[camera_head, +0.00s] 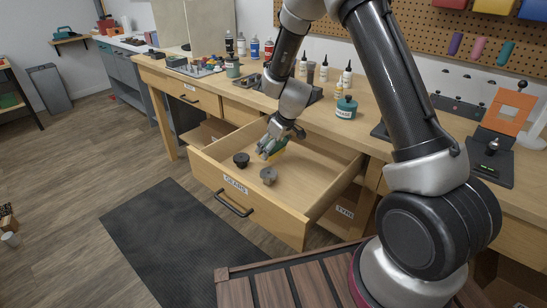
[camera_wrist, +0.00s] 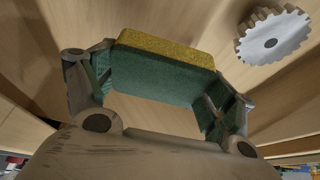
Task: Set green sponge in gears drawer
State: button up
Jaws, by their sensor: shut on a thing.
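The green sponge (camera_wrist: 165,72) has a yellow layer along one side. My gripper (camera_head: 268,149) is shut on it, with one finger at each end in the wrist view. The sponge shows partly between the fingers in the head view (camera_head: 279,148). The gears drawer (camera_head: 236,200) is pulled open, with a GEARS label and a dark handle on its front. My gripper and the sponge are over the inside of this drawer. I cannot tell whether the sponge touches the drawer floor. A dark gear (camera_head: 241,160) and a grey gear (camera_head: 268,176) lie in the drawer near the sponge.
The drawer's right part is bare. A toothed gear (camera_wrist: 272,37) shows beside the sponge in the wrist view. The workbench (camera_head: 310,113) behind holds bottles and a teal jar (camera_head: 346,108). A dark mat (camera_head: 185,238) lies on the floor at the left.

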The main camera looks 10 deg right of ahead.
aim_at(273, 163)
jog(key=shift+f, duration=2.1)
jog(key=shift+f, duration=0.1)
jog(key=o, duration=1.2)
jog(key=shift+o, duration=0.2)
jog(key=s+d+r+m, duration=0.1)
jog(key=s+d+r, duration=0.25)
jog(key=r, duration=0.65)
jog(key=s+d+r, duration=0.2)
jog(key=s+r, duration=0.3)
jog(key=r, duration=0.5)
jog(key=s+d+r+m+h, duration=0.1)
jog(key=s+d+r, duration=0.3)
jog(key=s, duration=0.5)
jog(key=s+d+r+m+h, duration=0.1)
jog(key=s+d+r+m, duration=0.2)
jog(key=s, duration=0.6)
jog(key=s+d+r+m, duration=0.2)
jog(key=s+d+r, duration=0.3)
jog(key=s+r, duration=0.2)
jog(key=s, duration=0.2)
jog(key=shift+s+h, duration=0.3)
jog(key=shift+h, duration=0.1)
